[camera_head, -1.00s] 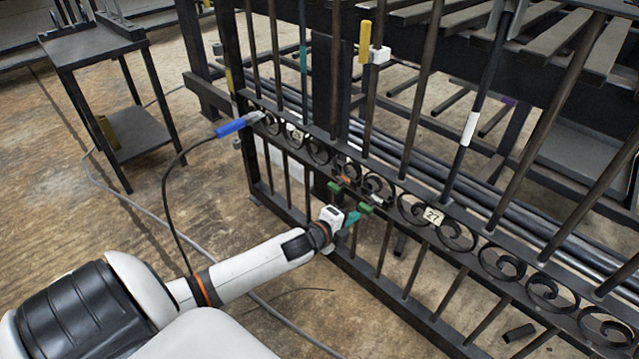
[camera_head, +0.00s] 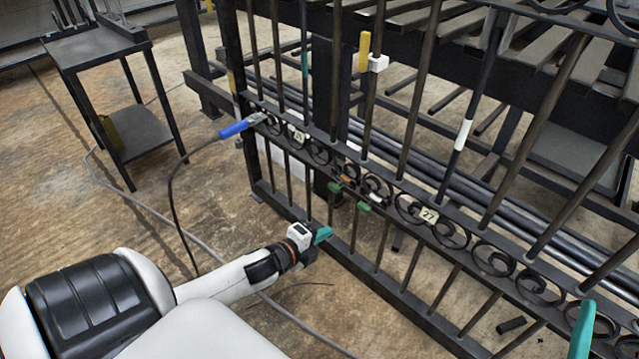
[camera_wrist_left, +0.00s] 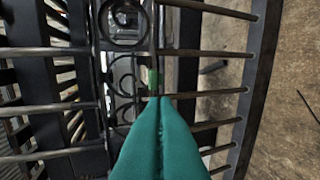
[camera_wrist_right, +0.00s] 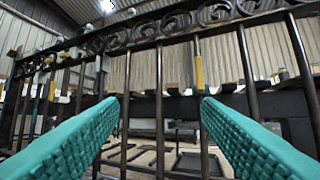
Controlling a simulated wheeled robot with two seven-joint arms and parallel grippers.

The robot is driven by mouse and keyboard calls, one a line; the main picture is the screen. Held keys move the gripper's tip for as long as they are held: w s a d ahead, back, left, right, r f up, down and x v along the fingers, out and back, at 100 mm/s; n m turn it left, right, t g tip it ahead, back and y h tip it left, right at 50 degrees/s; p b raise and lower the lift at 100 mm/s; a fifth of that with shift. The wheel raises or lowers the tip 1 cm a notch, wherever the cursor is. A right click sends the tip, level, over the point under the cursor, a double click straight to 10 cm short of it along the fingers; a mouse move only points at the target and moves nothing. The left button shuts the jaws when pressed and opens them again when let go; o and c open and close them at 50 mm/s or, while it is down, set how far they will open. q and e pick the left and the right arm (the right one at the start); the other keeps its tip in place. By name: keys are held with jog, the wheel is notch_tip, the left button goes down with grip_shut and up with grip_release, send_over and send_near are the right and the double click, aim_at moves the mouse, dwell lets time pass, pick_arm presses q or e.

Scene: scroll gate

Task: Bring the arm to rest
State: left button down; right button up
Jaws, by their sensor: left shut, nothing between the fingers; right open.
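My left gripper (camera_head: 322,235) has teal fingers and is shut and empty, in front of the gate's lower bars in the head view. Its closed fingers also fill the lower middle of the left wrist view (camera_wrist_left: 160,120). The black scroll gate (camera_head: 440,235) has upright bars and a band of scrolls. A green piece (camera_head: 364,207) sits on its lower rail, just above and right of the left gripper, apart from it. My right gripper shows as one teal fingertip at the lower right of the head view. In the right wrist view (camera_wrist_right: 160,125) its two fingers stand wide apart with gate bars beyond.
A blue-handled clamp (camera_head: 235,129) with a black cable is fixed at the gate's left end. A yellow-and-white piece (camera_head: 377,63) is on a bar. A number tag 27 (camera_head: 429,215) is on the scroll band. A dark side table (camera_head: 95,47) stands at left. The floor between is mostly open.

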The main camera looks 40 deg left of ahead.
pick_arm(q)
jog(key=shift+s+r, duration=0.15)
jog(key=shift+s, duration=0.35)
pick_arm(e)
jog(key=shift+w+f+g+h, duration=0.3)
jog(key=shift+f+g, duration=0.1)
jog(key=shift+f, duration=0.2)
pick_arm(q)
jog(key=shift+d, duration=0.1)
